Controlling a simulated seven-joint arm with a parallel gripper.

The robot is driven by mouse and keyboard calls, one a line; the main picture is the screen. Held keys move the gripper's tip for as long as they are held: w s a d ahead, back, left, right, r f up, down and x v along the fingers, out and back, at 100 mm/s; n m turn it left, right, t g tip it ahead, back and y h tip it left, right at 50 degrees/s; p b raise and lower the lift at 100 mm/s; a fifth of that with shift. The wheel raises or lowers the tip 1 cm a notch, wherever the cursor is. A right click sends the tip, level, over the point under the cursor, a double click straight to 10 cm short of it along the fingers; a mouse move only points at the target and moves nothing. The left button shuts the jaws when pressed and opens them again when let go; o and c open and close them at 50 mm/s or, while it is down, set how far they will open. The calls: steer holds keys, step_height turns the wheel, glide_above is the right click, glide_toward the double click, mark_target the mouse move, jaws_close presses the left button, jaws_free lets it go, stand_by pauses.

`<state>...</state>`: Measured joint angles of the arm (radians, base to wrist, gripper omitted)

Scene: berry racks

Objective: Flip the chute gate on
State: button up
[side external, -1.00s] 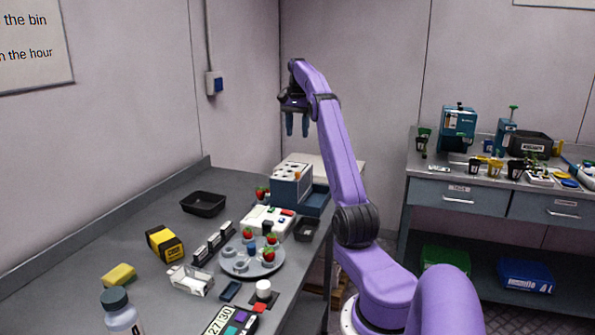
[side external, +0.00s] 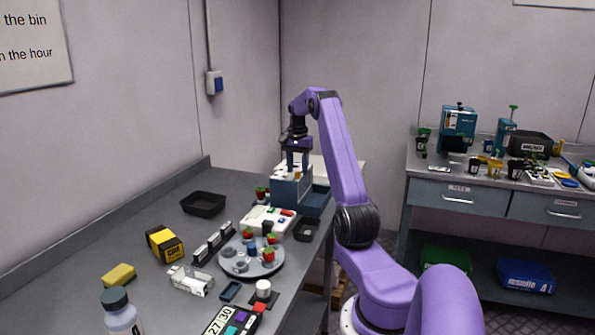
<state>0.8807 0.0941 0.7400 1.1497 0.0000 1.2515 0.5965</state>
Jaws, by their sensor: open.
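My gripper (side external: 298,160) points straight down over the blue box with a pale top (side external: 290,187), near the far right end of the grey bench. I cannot tell which of these parts is the chute gate.
A round grey tray with strawberries (side external: 239,270) stands nearer the camera. A black bin (side external: 203,204), a yellow-black box (side external: 164,243), a sponge (side external: 119,275) and a bottle (side external: 121,314) are on the bench (side external: 85,268). Bare bench lies along the wall.

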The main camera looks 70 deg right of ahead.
steer(key=shift+f, duration=0.8)
jaws_close()
steer(key=shift+r, duration=2.9)
jaws_free()
steer(key=shift+f, duration=0.1)
step_height(320, 180, up, 8)
steer(key=shift+f, duration=0.2)
